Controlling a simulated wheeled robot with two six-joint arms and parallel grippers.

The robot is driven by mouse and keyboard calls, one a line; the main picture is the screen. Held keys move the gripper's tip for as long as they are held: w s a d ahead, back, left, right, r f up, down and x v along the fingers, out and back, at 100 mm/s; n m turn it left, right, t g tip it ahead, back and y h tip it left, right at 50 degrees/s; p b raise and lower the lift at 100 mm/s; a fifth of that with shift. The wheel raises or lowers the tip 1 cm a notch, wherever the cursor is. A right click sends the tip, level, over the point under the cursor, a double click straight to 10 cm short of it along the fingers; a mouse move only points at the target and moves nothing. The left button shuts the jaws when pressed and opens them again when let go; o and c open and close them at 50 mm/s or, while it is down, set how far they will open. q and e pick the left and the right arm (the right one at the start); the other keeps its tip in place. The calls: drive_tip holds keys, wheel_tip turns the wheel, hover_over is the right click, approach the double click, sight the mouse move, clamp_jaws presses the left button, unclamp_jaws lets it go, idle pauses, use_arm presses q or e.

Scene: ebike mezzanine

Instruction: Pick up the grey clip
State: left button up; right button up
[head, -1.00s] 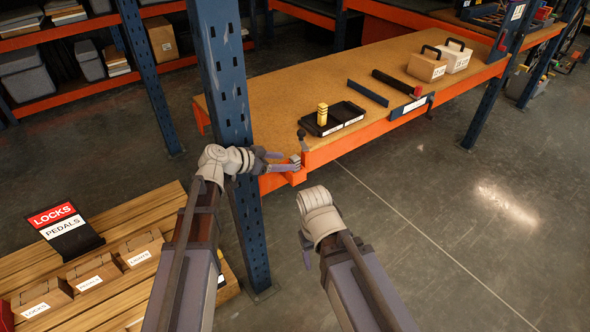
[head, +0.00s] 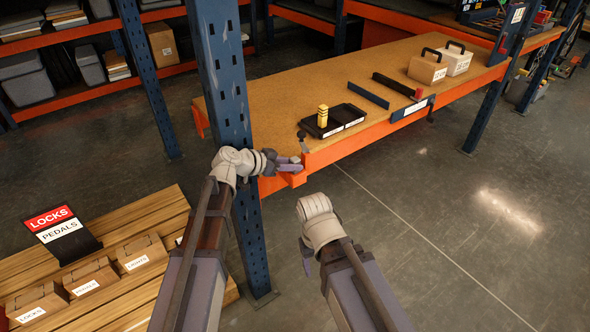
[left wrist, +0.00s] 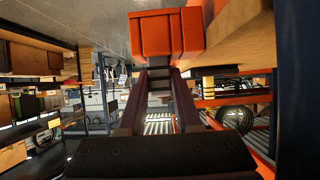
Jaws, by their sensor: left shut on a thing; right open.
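The grey clip (left wrist: 159,81) shows between my fingers in the left wrist view, just below the orange bracket at the end of the bench. My left gripper (head: 291,165) is shut on it at the bench's near left corner. In the head view the fingers mostly hide the clip. Whether the clip still touches the bracket I cannot tell. My right gripper (head: 307,255) hangs low over the floor, away from the bench and mostly hidden behind its own wrist; it is open.
The blue rack post (head: 224,100) stands close beside my left wrist. The bench (head: 270,95) holds a black tray (head: 345,117) with a yellow item (head: 322,116), bars and two cartons. A wooden pallet (head: 160,215) with labelled boxes lies at left. The floor at right is clear.

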use_arm(q)
clamp_jaws()
drive_tip(key=shift+r+p, duration=0.85)
drive_tip(key=shift+r, duration=0.05)
wheel_tip(320, 180, up, 6)
drive_tip(key=p, duration=0.6)
drive_tip(key=s+a, duration=1)
drive_tip(key=a, duration=0.4)
drive_tip(key=shift+s+a+f+b, duration=0.3)
drive_tip(key=shift+f+b, duration=0.05)
drive_tip(key=shift+f, duration=0.05)
use_arm(e)
wheel_tip(320, 180, up, 7)
drive_tip(key=shift+c, duration=0.2)
